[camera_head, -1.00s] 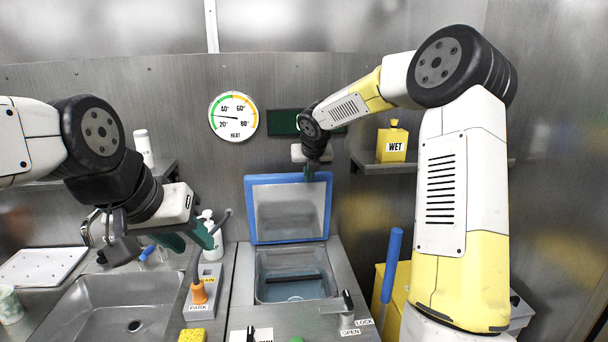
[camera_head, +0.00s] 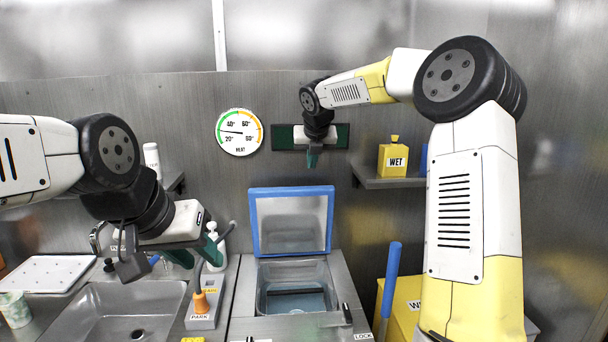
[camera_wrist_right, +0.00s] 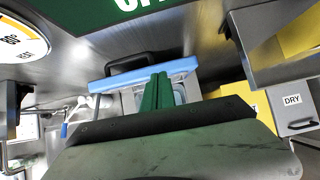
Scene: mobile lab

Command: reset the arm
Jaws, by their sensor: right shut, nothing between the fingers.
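My right arm reaches in from the right. Its gripper (camera_head: 312,158) points down in front of the back wall, above the raised blue-rimmed lid (camera_head: 292,190). In the right wrist view its green fingers (camera_wrist_right: 157,92) are pressed together with nothing between them, and the blue lid rim (camera_wrist_right: 145,75) lies beyond them. My left gripper (camera_head: 205,250) hangs over the area between the sink and the open basin.
A shelf (camera_head: 385,182) with a yellow WET bottle (camera_head: 393,158) stands right of my right gripper. A heat gauge (camera_head: 240,132) and a dark green sign (camera_head: 285,137) hang on the wall. Below are the sink (camera_head: 110,312), the open basin (camera_head: 297,275) and an upright blue handle (camera_head: 389,280).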

